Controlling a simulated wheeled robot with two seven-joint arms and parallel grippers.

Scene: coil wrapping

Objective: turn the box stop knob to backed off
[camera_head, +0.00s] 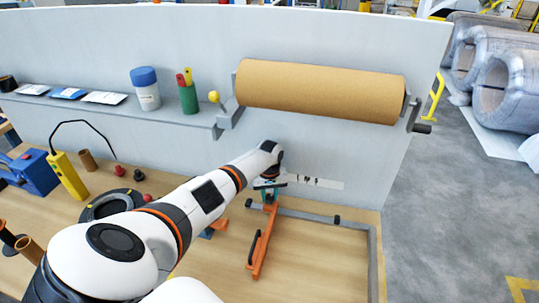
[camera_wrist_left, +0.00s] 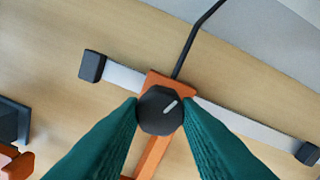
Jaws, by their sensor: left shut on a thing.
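The box stop knob (camera_wrist_left: 158,118) is dark and many-sided, with a pale pointer line aimed to the upper right in the left wrist view. It sits on an orange bracket (camera_wrist_left: 172,82) across a pale metal rail (camera_wrist_left: 124,76). My left gripper (camera_head: 268,185) has its teal fingers on either side of the knob and is shut on it. In the head view the arm and gripper hide the knob. The orange piece (camera_head: 260,248) with a black handle runs from there toward the front of the bench. My right gripper is in neither view.
A brown paper roll (camera_head: 320,90) hangs on the grey panel above. A shelf (camera_head: 190,122) holds a blue-lidded jar (camera_head: 146,90) and a green cup (camera_head: 188,99). The rail has black end caps (camera_wrist_left: 92,66). Bare bench lies right of the orange piece.

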